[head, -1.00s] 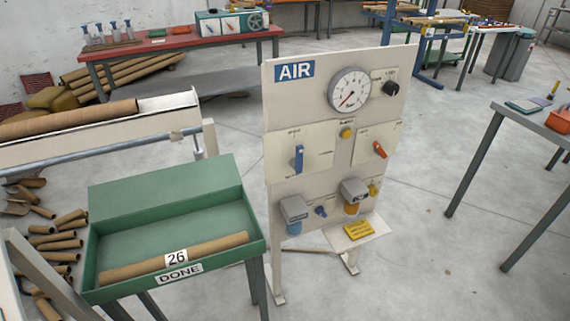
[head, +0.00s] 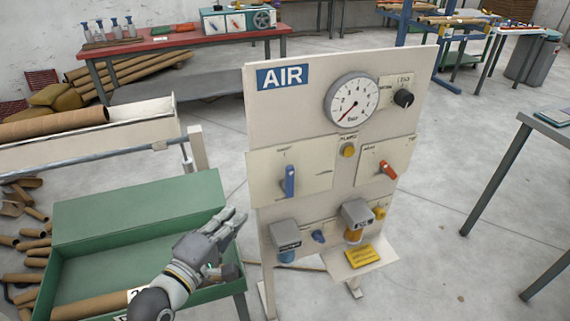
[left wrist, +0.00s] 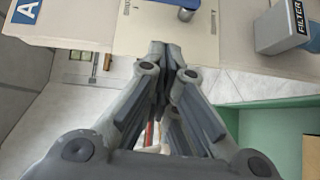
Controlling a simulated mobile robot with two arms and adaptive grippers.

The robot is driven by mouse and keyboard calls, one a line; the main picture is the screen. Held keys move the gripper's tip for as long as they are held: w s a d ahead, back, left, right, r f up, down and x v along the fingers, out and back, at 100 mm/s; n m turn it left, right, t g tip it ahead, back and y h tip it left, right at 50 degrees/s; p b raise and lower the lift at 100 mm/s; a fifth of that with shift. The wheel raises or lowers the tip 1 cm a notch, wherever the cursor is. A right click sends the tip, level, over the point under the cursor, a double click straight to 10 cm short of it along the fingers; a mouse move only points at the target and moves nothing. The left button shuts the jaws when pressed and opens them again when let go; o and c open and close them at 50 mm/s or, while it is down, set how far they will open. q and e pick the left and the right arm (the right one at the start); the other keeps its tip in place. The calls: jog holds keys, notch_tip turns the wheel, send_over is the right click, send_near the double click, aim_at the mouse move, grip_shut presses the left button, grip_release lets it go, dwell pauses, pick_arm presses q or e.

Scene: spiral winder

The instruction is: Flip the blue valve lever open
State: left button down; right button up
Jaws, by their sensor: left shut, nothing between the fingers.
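The blue valve lever (head: 290,181) hangs roughly vertical, pointing down, on the left plate of the cream AIR panel (head: 298,118). Part of the blue lever also shows at the top edge of the left wrist view (left wrist: 187,13), cut off by the frame. My left gripper (head: 238,222) is shut and empty over the green tray, to the left of and below the lever, apart from it. In the left wrist view its closed fingertips (left wrist: 160,48) point toward the lever's plate. My right gripper is out of view.
The panel also carries a gauge (head: 351,101), a black knob (head: 403,98), a red lever (head: 388,169), a yellow button (head: 348,150) and a filter unit (head: 286,233) low down. The green tray (head: 130,216) with a cardboard tube stands left of it.

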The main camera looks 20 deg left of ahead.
aim_at(290, 182)
pick_arm(q)
jog(key=shift+n, duration=0.3)
jog(key=x, duration=0.4)
jog(key=d+r+p+x, duration=0.1)
jog(key=x, duration=0.3)
jog(key=d+p+x, duration=0.1)
jog(key=x, duration=0.4)
jog(key=shift+s+d+r, duration=0.1)
jog(key=shift+s+r, duration=0.1)
jog(key=shift+r, duration=0.05)
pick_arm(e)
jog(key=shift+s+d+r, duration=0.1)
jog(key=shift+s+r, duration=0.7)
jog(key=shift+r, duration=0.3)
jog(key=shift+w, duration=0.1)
